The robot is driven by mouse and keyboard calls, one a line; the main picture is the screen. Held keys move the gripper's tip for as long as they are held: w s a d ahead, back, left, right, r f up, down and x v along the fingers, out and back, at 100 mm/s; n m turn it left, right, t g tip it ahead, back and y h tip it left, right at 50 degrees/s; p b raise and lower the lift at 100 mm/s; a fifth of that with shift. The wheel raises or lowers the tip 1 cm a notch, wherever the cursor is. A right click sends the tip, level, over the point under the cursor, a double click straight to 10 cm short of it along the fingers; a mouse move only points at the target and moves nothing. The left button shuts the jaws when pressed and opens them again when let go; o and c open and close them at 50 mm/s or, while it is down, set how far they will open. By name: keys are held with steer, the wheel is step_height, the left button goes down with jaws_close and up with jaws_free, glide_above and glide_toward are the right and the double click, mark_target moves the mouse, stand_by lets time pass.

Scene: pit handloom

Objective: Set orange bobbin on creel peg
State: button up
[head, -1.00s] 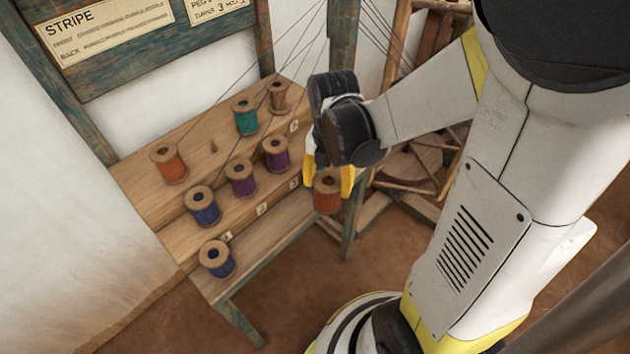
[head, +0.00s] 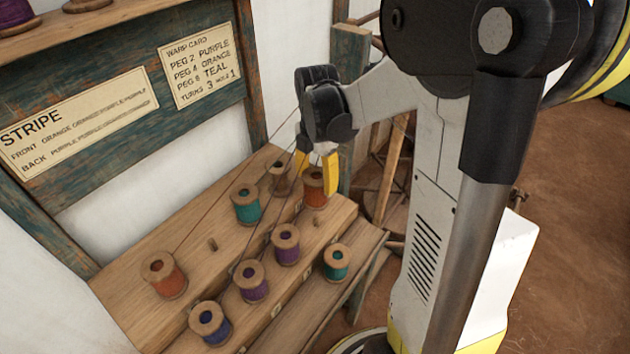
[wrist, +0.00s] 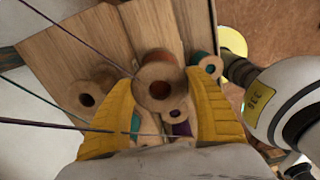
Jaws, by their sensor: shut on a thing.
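My gripper (head: 317,172) is shut on an orange bobbin (head: 314,190), with a yellow finger on either side. The bobbin is upright at the right end of the creel (head: 122,300), a stepped wooden stand. I cannot tell whether it touches the step or a peg beneath. In the wrist view the held bobbin (wrist: 157,82) shows its round end between the fingers, hiding what lies directly under it. Another orange bobbin (head: 163,275) sits at the left of that step.
A teal bobbin (head: 246,205) and a brown bobbin (head: 281,178) stand near my gripper. Purple bobbins (head: 286,244) and a blue bobbin (head: 210,323) fill the middle step. Another teal bobbin (head: 337,262) is lower right. Threads run past the gripper. A warp card (head: 201,68) hangs behind.

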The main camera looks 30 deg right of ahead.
steer(key=shift+f+b, duration=3.7)
steer(key=shift+f, duration=1.25)
steer(key=o, duration=1.6)
steer(key=shift+r, duration=0.15)
step_height(320, 180, up, 7)
steer(key=p, duration=0.5)
